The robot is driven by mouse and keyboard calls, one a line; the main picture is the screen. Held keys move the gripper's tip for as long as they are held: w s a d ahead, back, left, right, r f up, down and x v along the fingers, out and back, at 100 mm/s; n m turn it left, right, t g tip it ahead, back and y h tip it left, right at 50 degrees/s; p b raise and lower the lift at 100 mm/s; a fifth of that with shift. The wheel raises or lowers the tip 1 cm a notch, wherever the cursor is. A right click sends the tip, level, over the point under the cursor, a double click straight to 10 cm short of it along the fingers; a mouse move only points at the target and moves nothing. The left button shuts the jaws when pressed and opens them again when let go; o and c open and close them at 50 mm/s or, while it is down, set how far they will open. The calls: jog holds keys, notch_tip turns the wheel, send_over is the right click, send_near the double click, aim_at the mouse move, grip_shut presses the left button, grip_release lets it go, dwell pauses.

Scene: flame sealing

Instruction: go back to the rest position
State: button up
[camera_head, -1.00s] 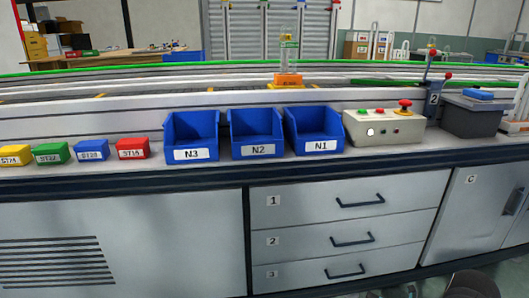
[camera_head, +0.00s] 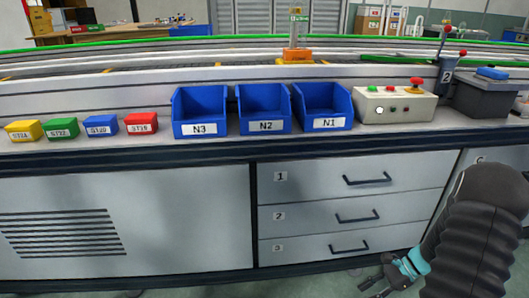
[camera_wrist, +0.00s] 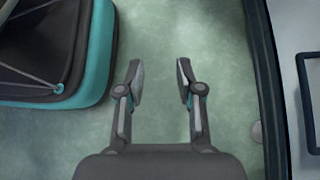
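My gripper (camera_wrist: 160,80) shows in the wrist view with its two fingers apart and nothing between them, above the green floor. In the head view my gripper (camera_head: 376,287) is at the bottom right, low in front of the workbench drawers, at the end of my dark arm. It touches nothing that I can see.
The workbench (camera_head: 150,165) runs across the view, with blue bins (camera_head: 199,128), small coloured boxes (camera_head: 62,131) and a button box (camera_head: 393,118) on top. Three drawers (camera_head: 350,205) are shut. The floor (camera_wrist: 160,130) under my gripper looks clear.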

jog(key=s+a+r+n+t+h, duration=0.2)
jog(key=s+a+r+n, duration=0.3)
jog(key=r, duration=0.6)
jog(key=s+a+r+n+t+h+p, duration=0.1)
jog(key=s+a+r+n+h, duration=0.3)
jog(key=r, duration=0.8)
jog(key=s+a+r+n+t+h+p, duration=0.1)
jog(key=s+a+r+n+t+h, duration=0.2)
jog(key=r, duration=0.9)
jog(key=s+a+n+t, duration=0.1)
jog(key=s+a+n, duration=0.2)
jog(key=n, duration=0.2)
jog(key=shift+s+a+h, duration=0.15)
jog(key=shift+s+h, duration=0.1)
jog(key=shift+h, duration=0.05)
